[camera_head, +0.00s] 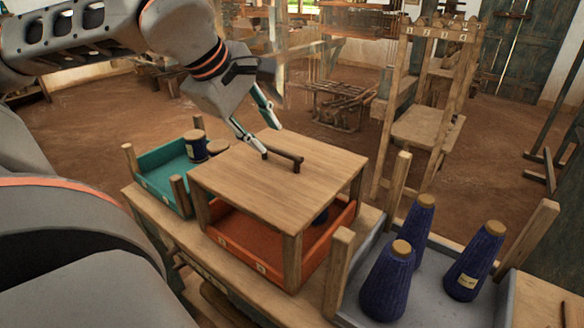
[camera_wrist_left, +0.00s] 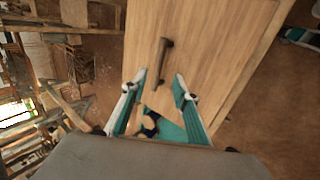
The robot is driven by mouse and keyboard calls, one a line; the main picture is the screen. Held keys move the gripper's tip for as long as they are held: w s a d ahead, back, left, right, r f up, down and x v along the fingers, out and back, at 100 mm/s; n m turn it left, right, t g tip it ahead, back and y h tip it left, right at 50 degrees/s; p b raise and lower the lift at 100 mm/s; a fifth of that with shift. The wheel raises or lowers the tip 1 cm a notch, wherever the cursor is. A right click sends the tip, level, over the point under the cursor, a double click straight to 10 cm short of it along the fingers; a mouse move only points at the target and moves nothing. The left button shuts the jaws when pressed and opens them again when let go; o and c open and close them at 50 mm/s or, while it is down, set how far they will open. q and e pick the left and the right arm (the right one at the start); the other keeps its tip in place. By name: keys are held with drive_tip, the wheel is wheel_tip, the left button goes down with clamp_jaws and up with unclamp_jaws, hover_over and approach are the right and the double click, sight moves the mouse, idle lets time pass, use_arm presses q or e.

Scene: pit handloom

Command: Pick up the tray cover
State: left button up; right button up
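The tray cover (camera_head: 270,190) is a flat wooden board with a dark brown bar handle (camera_head: 285,160) on top. It rests on wooden corner posts above an orange tray (camera_head: 240,240). My left gripper (camera_head: 271,142) is above the cover's far edge, close to the handle's left end, with its fingers apart and nothing between them. In the left wrist view the cover (camera_wrist_left: 205,50) fills the middle, and the handle (camera_wrist_left: 160,60) lies just beyond the open fingertips (camera_wrist_left: 160,77). I cannot tell whether a fingertip touches the handle.
A teal tray (camera_head: 158,160) with dark blue spools (camera_head: 196,145) stands left of the cover. A grey tray (camera_head: 345,310) with three dark blue cones (camera_head: 388,280) and upright corner posts stands to the right. Wooden loom frames (camera_head: 430,120) stand behind, across open floor.

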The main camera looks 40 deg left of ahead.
sight(280, 150)
use_arm(q)
drive_tip(key=x, duration=0.2)
drive_tip(key=shift+f+b, duration=0.25)
drive_tip(key=shift+b, duration=0.05)
drive_tip(key=b+x, duration=0.1)
drive_tip(key=x, duration=0.3)
drive_tip(key=shift+w+d, duration=0.1)
drive_tip(key=shift+w, duration=0.05)
drive_tip(key=shift+w+f, duration=0.25)
drive_tip(key=shift+w, duration=0.1)
drive_tip(key=c, duration=0.8)
clamp_jaws()
use_arm(e)
drive_tip(key=shift+w+a+f, duration=0.1)
drive_tip(key=shift+w+a, duration=0.15)
drive_tip(key=shift+a, duration=0.1)
